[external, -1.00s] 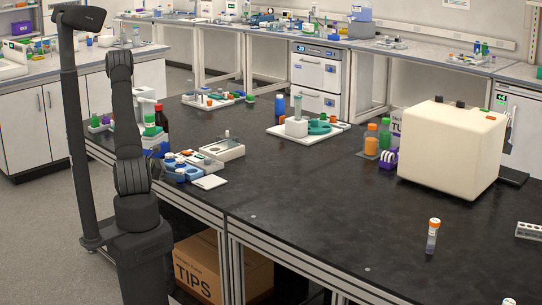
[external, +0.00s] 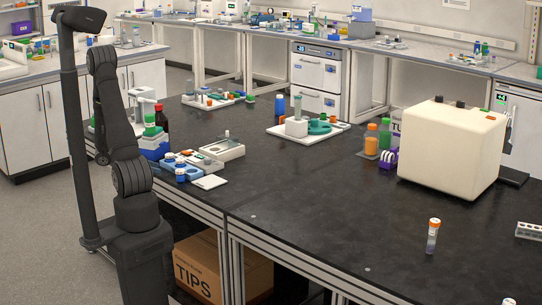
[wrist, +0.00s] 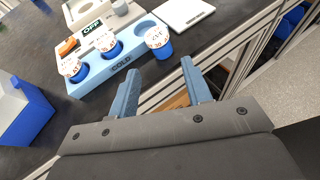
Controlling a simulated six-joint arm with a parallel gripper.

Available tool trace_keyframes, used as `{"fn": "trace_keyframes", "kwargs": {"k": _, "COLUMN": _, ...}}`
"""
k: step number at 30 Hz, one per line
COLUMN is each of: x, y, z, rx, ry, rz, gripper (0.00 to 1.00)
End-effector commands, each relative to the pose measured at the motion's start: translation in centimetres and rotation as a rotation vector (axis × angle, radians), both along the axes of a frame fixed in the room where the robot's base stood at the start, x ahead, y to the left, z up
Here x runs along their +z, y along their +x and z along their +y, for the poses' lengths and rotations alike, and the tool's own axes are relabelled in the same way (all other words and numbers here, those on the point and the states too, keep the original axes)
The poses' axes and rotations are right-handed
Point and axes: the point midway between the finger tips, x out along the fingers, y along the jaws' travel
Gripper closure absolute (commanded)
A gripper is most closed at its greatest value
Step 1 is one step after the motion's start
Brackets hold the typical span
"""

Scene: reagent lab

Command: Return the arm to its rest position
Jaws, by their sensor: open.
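My gripper (wrist: 160,67) shows in the wrist view with its two blue fingers spread apart and nothing between them. The fingers hang over the table edge, close to a blue rack marked COLD (wrist: 122,68). In the external view my dark arm rises at the left and folds back. The blue rack (external: 195,176) lies near the table's left edge.
The rack holds several capped vials (wrist: 108,45) and has an empty hole. A white flat pad (wrist: 184,12) lies beyond it. A blue box (wrist: 22,112) stands at the left. A cream machine (external: 450,150) stands at the right. The table's front middle is mostly clear.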

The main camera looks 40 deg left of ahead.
Motion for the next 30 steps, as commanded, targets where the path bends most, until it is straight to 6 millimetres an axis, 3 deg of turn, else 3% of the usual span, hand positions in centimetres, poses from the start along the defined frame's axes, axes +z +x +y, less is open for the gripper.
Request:
{"fn": "trace_keyframes", "kwargs": {"k": 5, "x": 0.9, "y": -2.0, "z": 1.0, "rx": 0.002, "ry": 0.001, "rz": 0.0, "gripper": 0.55}}
{"fn": "trace_keyframes", "kwargs": {"k": 30, "x": -4.3, "y": 8.2, "z": -4.3, "rx": -0.001, "ry": -0.004, "rz": 0.003, "gripper": 0.55}}
